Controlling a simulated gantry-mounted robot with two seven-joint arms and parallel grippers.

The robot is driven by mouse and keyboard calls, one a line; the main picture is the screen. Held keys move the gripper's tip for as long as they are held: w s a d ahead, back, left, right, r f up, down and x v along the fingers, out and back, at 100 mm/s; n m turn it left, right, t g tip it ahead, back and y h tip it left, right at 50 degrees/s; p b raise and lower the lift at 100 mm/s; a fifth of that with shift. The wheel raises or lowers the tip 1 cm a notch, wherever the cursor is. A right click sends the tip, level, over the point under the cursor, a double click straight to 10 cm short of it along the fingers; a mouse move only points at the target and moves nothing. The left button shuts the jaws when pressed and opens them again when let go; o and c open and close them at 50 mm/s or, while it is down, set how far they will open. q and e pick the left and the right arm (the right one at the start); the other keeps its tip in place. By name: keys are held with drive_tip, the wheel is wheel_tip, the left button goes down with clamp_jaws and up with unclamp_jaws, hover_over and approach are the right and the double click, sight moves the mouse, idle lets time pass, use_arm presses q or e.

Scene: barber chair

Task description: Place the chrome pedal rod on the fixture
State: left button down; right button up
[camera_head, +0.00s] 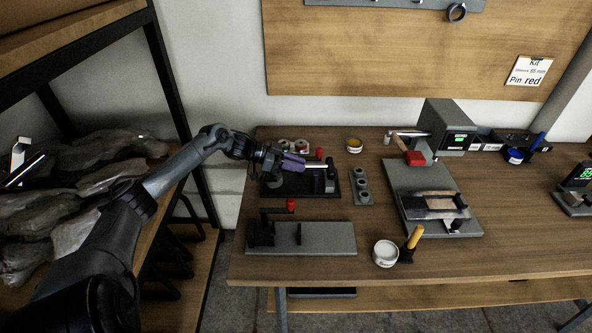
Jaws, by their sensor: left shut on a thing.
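My left gripper (293,162), with purple fingers, reaches in from the left over the back left of the workbench. It is shut on a thin, pale, shiny rod, which looks like the chrome pedal rod (317,167). The rod sticks out to the right of the fingers, roughly level. It is over a black fixture (301,191) with dark upright posts and a red knob. The rod's right end is close to a post; I cannot tell whether it touches. The fingers hide the rod's left part. My right gripper is not in view.
A grey fixture (325,240) with a red-knobbed lever stands in front. A grey block with round sockets (361,187) is just right of the black fixture. A white jar (385,253), a yellow-handled tool (414,238) and a grey machine (446,127) stand farther right. The front right bench is clear.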

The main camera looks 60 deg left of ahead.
use_arm(q)
drive_tip(key=shift+f, duration=0.8)
drive_tip(key=shift+f, duration=0.1)
drive_tip(key=c, duration=1)
unclamp_jaws()
drive_tip(key=shift+f, duration=0.1)
drive_tip(key=shift+s+r, duration=0.15)
drive_tip(key=shift+r, duration=0.15)
drive_tip(key=p+v, duration=0.5)
drive_tip(key=p, duration=0.1)
drive_tip(key=shift+a+r, duration=0.1)
drive_tip(key=shift+r, duration=0.05)
drive_tip(key=shift+f+p+v, duration=0.2)
drive_tip(key=shift+p+v, duration=0.5)
drive_tip(key=shift+v, duration=0.3)
